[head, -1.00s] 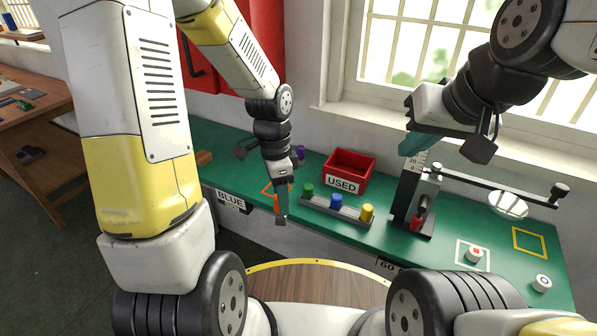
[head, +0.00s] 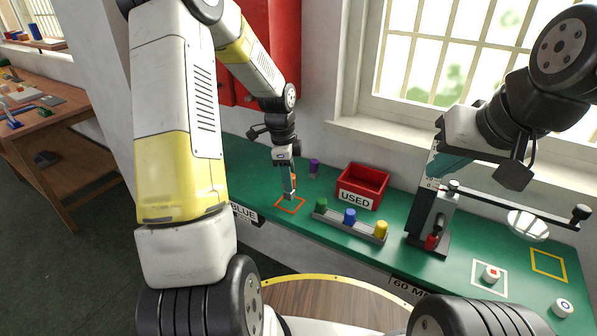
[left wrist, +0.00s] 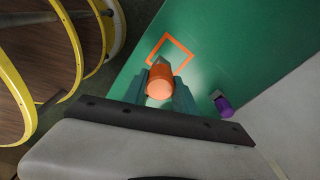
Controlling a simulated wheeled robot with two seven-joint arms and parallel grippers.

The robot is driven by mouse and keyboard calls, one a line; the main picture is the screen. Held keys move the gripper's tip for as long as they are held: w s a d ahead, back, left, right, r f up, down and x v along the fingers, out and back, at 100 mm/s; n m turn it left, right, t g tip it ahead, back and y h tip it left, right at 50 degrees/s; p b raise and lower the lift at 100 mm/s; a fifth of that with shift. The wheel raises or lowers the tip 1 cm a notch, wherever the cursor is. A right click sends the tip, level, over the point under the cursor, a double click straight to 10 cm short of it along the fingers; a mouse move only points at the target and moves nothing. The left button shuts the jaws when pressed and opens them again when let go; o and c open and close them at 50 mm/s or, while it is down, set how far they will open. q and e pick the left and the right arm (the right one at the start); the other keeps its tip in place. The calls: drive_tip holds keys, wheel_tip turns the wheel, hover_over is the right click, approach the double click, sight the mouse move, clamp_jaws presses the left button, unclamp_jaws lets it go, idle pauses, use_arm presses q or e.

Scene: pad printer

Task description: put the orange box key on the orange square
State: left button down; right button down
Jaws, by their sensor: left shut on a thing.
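The orange box key (left wrist: 160,84), a short orange cylinder with a grey end, is held between the fingers of my left gripper (left wrist: 172,95). In the head view a sliver of the key (head: 294,179) shows beside the left gripper (head: 289,190), mostly hidden by the fingers. The orange square (head: 281,207) is an outline on the green bench, right by the fingertips. In the left wrist view the key's far end overlaps the near corner of the orange square (left wrist: 185,50); I cannot tell whether it touches the bench. My right gripper (head: 446,165) is at the right, its finger opening unclear.
A purple cylinder (head: 314,168) stands behind the square. A rack (head: 345,227) with green, blue and yellow pegs and the red USED bin (head: 362,187) are to the right. The pad printer (head: 428,222) is beyond. The BLUE label (head: 244,214) is at the bench edge.

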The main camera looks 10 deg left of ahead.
use_arm(q)
drive_tip(key=shift+w+a, duration=0.15)
drive_tip(key=shift+w, duration=0.4)
drive_tip(key=shift+w+a+f, duration=0.1)
drive_tip(key=shift+w+f, duration=0.15)
drive_tip(key=shift+w, duration=0.05)
wheel_tip(320, 180, down, 3)
drive_tip(key=shift+f, duration=0.1)
drive_tip(key=c, duration=1)
unclamp_jaws()
